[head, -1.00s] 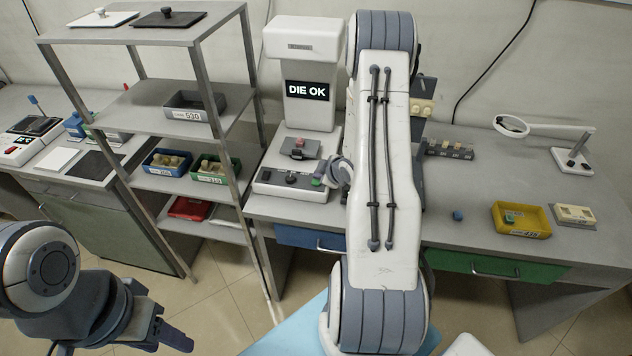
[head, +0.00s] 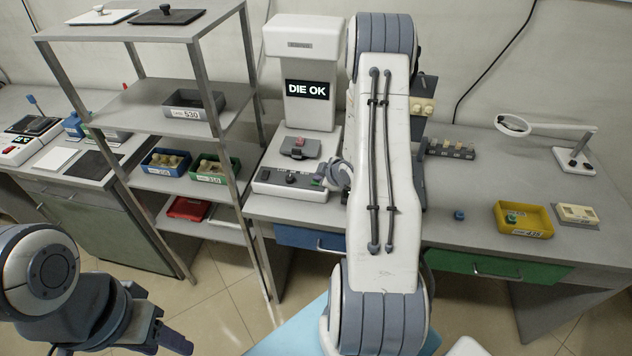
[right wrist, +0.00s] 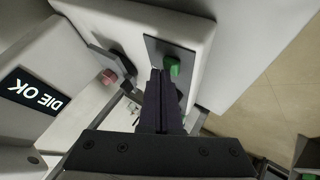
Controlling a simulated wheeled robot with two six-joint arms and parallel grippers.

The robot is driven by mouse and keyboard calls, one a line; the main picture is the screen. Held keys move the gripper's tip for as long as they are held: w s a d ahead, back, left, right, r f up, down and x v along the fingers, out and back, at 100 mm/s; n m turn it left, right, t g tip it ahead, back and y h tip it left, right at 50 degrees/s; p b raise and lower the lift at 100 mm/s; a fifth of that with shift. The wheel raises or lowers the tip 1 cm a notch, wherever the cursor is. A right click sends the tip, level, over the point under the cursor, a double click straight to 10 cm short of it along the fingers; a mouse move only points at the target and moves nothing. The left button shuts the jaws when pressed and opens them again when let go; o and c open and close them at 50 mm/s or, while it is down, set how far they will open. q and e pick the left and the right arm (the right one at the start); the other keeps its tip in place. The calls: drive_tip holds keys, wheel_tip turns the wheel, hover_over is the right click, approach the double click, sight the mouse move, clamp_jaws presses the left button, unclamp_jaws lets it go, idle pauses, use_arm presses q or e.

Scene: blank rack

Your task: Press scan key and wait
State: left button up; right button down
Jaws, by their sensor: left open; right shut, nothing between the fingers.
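The scanner (head: 303,60) is a white machine at the back centre, its display (head: 307,90) reading "DIE OK". It also shows in the right wrist view, with its display (right wrist: 33,92) at the left. A green key (right wrist: 172,67) sits on the dark control panel (head: 290,181) at the machine's front. My right gripper (right wrist: 160,74) is shut and empty, with its fingertips right beside the green key; I cannot tell whether they touch it. My left gripper (head: 176,344) is open and empty at the lower left, away from the bench.
A shelf rack (head: 140,95) with several labelled bins stands left of the scanner. A yellow bin (head: 540,217), a small blue piece (head: 459,215) and a magnifier (head: 513,125) are on the bench at right. My right arm hides part of the bench.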

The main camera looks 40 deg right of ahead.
drive_tip(key=shift+f, duration=0.25)
drive_tip(key=shift+r, duration=0.15)
idle(0.3)
drive_tip(key=shift+r+p, duration=0.45)
drive_tip(key=shift+r, duration=0.25)
wheel_tip(320, 180, up, 5)
drive_tip(key=p, duration=0.4)
drive_tip(key=shift+r, duration=0.1)
idle(0.5)
